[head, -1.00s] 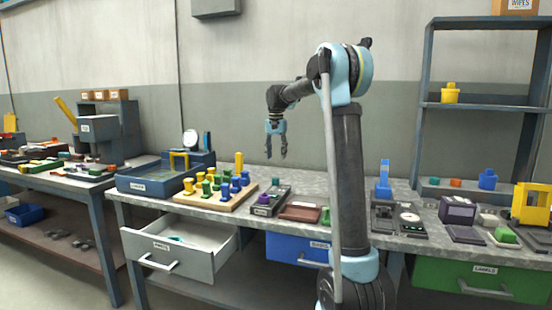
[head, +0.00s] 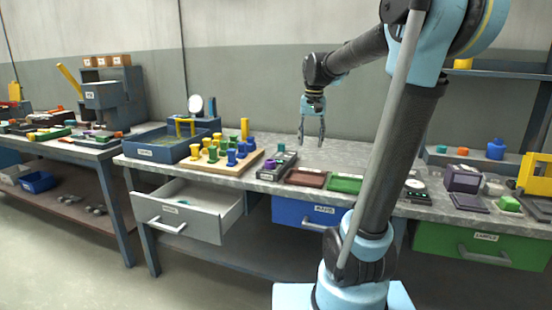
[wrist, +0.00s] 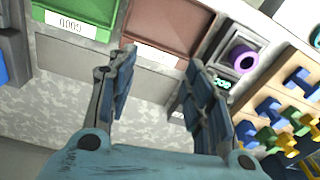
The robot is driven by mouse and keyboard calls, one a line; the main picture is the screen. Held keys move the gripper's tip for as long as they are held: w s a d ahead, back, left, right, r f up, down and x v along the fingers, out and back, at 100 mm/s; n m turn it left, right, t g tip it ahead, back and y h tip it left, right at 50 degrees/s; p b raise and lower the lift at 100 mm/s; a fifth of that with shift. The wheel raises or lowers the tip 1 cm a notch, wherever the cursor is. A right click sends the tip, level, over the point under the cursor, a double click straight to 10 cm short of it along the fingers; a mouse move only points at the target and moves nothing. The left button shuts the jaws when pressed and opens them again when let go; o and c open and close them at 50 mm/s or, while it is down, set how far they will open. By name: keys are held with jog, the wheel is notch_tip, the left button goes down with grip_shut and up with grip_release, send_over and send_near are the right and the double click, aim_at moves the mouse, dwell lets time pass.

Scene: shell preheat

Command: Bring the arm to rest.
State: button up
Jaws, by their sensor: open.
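My gripper (head: 312,142) hangs fingers-down above the back of the grey workbench (head: 262,182), with nothing between its fingers. In the wrist view my gripper (wrist: 163,58) shows two spread fingers, apart and empty. Beyond them lie a brown tray (wrist: 170,25) and a green tray (wrist: 85,10) labelled GOOD. The fingers appear clear of both trays. My arm reaches out from the right of the head view, bent at the elbow.
A wooden peg board (head: 240,168) with yellow, green and blue pieces stands left of my gripper, beside a blue bin (head: 160,148). A grey drawer (head: 190,214) stands open below. Blue (head: 308,213) and green (head: 480,246) drawers are under the bench. Shelving stands at right.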

jog(key=s+d+f+n, duration=0.1)
jog(key=s+d+f, duration=0.2)
jog(key=s+f, duration=0.7)
jog(key=s+d+f+n+t, duration=0.1)
jog(key=s+d+f, duration=0.2)
jog(key=s+f, duration=0.7)
jog(key=s, duration=0.5)
jog(key=shift+s+f, duration=0.25)
jog(key=shift+f, duration=0.05)
jog(key=shift+d, duration=0.1)
jog(key=shift+w+f, duration=0.2)
jog(key=shift+w, duration=0.25)
